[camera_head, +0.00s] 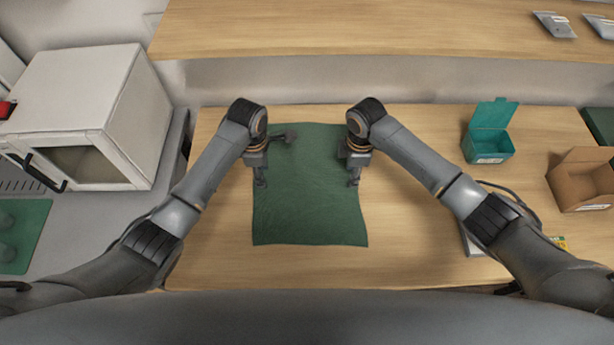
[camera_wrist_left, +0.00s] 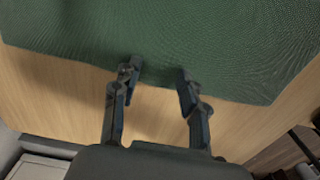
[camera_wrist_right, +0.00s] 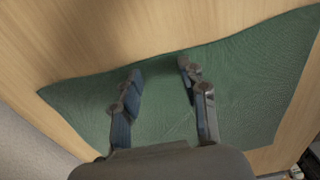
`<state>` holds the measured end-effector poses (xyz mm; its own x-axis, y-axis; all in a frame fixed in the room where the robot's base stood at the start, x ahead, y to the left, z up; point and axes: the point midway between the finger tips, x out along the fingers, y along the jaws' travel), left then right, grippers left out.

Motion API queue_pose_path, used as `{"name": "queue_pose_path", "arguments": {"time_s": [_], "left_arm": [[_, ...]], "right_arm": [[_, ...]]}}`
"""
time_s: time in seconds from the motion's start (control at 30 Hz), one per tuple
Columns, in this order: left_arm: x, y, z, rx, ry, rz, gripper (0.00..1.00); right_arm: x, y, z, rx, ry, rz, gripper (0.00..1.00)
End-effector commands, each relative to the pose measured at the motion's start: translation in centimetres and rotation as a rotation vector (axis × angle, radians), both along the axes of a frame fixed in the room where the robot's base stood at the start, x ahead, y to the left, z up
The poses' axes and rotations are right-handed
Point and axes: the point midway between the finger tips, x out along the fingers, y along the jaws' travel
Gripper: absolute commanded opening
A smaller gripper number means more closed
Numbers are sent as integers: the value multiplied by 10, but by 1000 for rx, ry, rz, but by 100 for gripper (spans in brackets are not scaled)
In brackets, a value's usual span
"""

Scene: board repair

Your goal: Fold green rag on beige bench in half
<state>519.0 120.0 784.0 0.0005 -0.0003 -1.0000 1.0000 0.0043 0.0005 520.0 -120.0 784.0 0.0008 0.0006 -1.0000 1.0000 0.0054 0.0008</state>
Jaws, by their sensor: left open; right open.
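The green rag (camera_head: 308,205) lies spread out on the beige bench (camera_head: 215,250), with slightly wavy edges. My left gripper (camera_head: 262,182) is at the rag's left edge, and my right gripper (camera_head: 354,182) is at its right edge. In the left wrist view, my left gripper (camera_wrist_left: 155,72) is open, its fingertips over the edge of the rag (camera_wrist_left: 220,45). In the right wrist view, my right gripper (camera_wrist_right: 160,72) is open, its fingertips at the edge of the rag (camera_wrist_right: 245,90). Whether the fingertips touch the cloth I cannot tell.
A teal open box (camera_head: 487,145) and a cardboard box (camera_head: 583,180) stand on the bench to the right. A white box-shaped appliance (camera_head: 85,115) stands at the left. A wooden shelf (camera_head: 350,30) runs along the back. The bench in front of the rag is clear.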

Motion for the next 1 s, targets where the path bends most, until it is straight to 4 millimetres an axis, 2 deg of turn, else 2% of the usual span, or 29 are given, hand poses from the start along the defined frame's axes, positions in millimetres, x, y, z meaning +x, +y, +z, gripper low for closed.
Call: {"name": "queue_pose_path", "arguments": {"time_s": [0.27,0.6,0.7,1.0], "left_arm": [[0,0,-4,0,0,0,42],[0,0,-4,1,1,0,8],[0,0,-5,1,1,0,0],[-1,0,-6,1,2,0,0]], "right_arm": [[0,0,-4,0,0,0,42],[0,0,-4,-1,1,-1,8],[0,0,-5,-1,1,-1,0],[-1,-1,-6,-2,2,-1,0]]}}
